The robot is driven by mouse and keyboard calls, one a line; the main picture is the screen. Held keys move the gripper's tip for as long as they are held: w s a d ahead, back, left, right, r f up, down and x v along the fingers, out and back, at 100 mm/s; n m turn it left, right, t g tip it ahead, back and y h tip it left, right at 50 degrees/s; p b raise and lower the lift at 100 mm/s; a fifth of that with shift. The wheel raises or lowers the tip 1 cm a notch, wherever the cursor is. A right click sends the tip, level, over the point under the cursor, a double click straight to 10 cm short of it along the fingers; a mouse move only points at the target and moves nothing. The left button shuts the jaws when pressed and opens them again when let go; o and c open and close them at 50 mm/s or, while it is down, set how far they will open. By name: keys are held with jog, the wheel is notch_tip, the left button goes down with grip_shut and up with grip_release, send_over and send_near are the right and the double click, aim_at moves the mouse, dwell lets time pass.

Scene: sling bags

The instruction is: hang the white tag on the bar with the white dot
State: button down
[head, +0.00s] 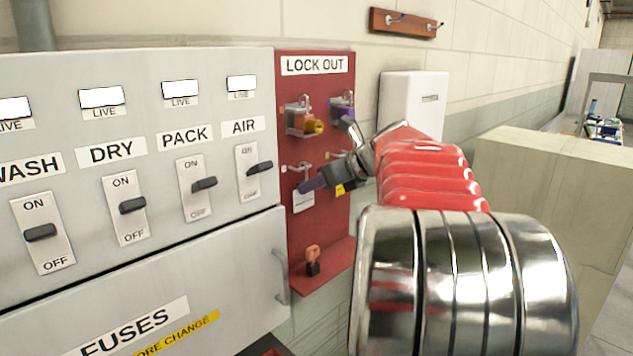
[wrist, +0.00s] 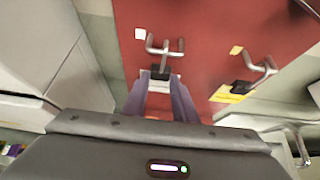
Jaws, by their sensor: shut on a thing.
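The white tag (head: 303,201) is in front of the red lock-out board, just below the bar with the white dot (head: 300,168). My gripper (head: 308,187) is shut on the tag. In the wrist view the white tag (wrist: 159,86), with a dark top part, shows between my two purple-grey fingers (wrist: 160,100). The forked metal bar (wrist: 164,46) is right beyond it, with the white dot (wrist: 139,33) at its upper left. The tag's top overlaps the bar's lower end in this view. I cannot tell whether it is around the bar or only in front.
A yellow tag (wrist: 230,95) is at the neighbouring bar (wrist: 258,68) on the right. An orange padlock (head: 306,124) and a purple one (head: 342,108) hang above. A small orange-and-black padlock (head: 313,260) stands on the ledge below. The switch panel (head: 70,75) is on the left.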

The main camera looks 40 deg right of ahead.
jog(key=c, duration=1.4)
grip_release()
jog(key=shift+o, duration=0.2)
jog(key=v, duration=1.3)
jog(key=shift+s, duration=0.3)
